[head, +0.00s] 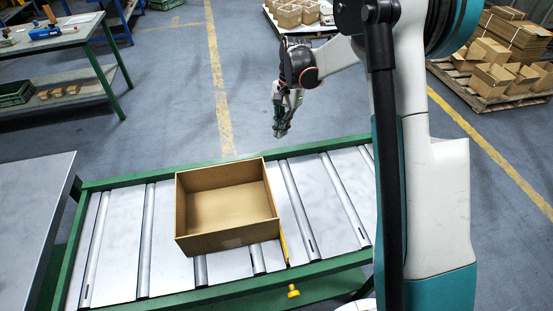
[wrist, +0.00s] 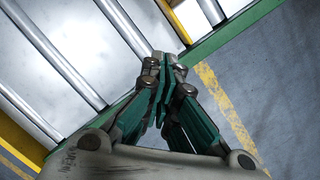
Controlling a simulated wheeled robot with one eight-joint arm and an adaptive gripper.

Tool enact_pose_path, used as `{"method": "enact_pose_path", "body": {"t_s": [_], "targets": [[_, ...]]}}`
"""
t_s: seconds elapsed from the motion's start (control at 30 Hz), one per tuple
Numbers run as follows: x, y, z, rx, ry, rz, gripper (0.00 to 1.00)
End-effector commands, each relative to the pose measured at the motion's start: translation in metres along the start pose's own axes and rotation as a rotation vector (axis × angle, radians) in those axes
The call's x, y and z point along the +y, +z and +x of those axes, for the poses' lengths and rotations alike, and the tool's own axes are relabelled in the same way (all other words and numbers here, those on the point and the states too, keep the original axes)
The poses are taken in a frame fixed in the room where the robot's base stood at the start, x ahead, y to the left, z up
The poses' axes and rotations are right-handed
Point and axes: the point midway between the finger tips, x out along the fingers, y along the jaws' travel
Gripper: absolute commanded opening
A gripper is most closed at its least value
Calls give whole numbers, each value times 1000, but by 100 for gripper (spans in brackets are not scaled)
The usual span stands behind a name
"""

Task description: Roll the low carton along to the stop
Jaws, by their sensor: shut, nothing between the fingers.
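The low carton (head: 228,208) is an open, empty brown box. It sits slightly turned on the roller conveyor (head: 120,178), around the middle of its visible length. A yellow stop (head: 284,247) stands just right of the carton's near right corner; I cannot tell whether they touch. My gripper (head: 281,129) is shut and empty, above and beyond the conveyor's far rail, apart from the carton. In the wrist view my gripper (wrist: 163,92) has its teal fingers together over the green rail. A yellow strip near that view's top edge is too cropped to identify.
A yellow knob (head: 293,291) sticks out from the near rail below the stop. A grey table (head: 32,200) stands close to the conveyor's left end. Rollers right of the stop are bare. Pallets of cartons (head: 489,80) stand far off at the right.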

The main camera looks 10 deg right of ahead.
Motion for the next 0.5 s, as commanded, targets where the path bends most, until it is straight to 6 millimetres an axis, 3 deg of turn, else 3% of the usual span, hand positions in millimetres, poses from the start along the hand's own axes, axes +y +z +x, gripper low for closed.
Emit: {"method": "enact_pose_path", "body": {"t_s": [0.27, 0.5], "targets": [[-2, -1, 18, -4, 0, -6, 0], [-2, -1, 64, -3, 0, -5, 0]]}}
